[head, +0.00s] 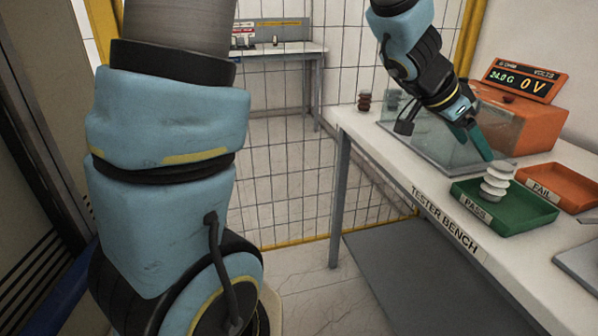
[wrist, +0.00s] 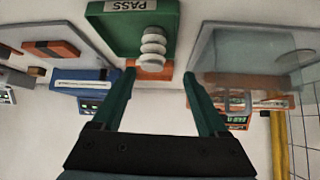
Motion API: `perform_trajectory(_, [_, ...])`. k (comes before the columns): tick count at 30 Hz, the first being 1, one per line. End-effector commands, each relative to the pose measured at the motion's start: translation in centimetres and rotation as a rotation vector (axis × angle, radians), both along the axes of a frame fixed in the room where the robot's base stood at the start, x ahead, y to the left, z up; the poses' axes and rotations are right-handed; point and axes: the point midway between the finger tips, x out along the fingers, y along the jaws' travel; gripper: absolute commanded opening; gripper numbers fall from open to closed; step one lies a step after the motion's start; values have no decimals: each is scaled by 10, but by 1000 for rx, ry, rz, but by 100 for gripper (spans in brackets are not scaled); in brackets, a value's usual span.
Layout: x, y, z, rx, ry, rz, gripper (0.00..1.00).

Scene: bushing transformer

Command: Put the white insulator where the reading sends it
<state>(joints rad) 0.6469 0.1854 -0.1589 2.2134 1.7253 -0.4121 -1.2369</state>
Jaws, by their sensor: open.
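The white insulator (head: 495,182) stands upright in the green PASS tray (head: 530,215) on the tester bench. In the wrist view the insulator (wrist: 152,42) is just beyond my fingertips, inside the green tray (wrist: 103,32), with its PASS label at the top. My gripper (head: 487,154) is open, tilted down close to the insulator's top. In the wrist view my gripper (wrist: 158,76) shows its two fingers apart with nothing clasped between them. The orange tester's display (head: 523,82) reads 24.0 G and 0 V.
The orange FAIL tray (head: 562,184) is beside the PASS tray, towards the wall. A clear-walled box (head: 430,140) stands left of the trays, by the orange tester. A dark brown insulator (head: 364,101) stands at the bench's far end. A mesh fence (head: 290,170) is behind.

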Motion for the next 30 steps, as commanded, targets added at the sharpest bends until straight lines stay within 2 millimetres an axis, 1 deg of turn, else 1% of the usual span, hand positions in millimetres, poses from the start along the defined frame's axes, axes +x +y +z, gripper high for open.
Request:
perform_trajectory(2, [23, 17, 0, -4, -19, 91, 76])
perform_trajectory(5, [67, 60, -4, 11, -55, 278, 76])
perform_trajectory(6, [84, 85, -8, 29, -67, 370, 76])
perform_trajectory(8, [107, 127, -14, 70, -76, 512, 76])
perform_trajectory(9, [117, 157, -20, 105, -73, 604, 76])
perform_trajectory(11, [125, 203, -30, 165, -55, 734, 76])
perform_trajectory(12, [125, 233, -38, 208, -32, 816, 76])
perform_trajectory(14, [119, 277, -50, 275, 20, 932, 76])
perform_trajectory(15, [111, 304, -57, 318, 63, 1001, 76])
perform_trajectory(17, [93, 336, -69, 375, 141, 1088, 76])
perform_trajectory(18, [80, 354, -75, 407, 198, 1136, 76])
perform_trajectory(19, [70, 365, -79, 425, 240, 1168, 76])
perform_trajectory(21, [48, 382, -87, 457, 333, 1223, 76])
perform_trajectory(24, [24, 394, -94, 475, 439, 1267, 76])
perform_trajectory(27, [11, 398, -96, 479, 497, 1285, 76])
perform_trajectory(30, [7, 398, -97, 480, 517, 1290, 76])
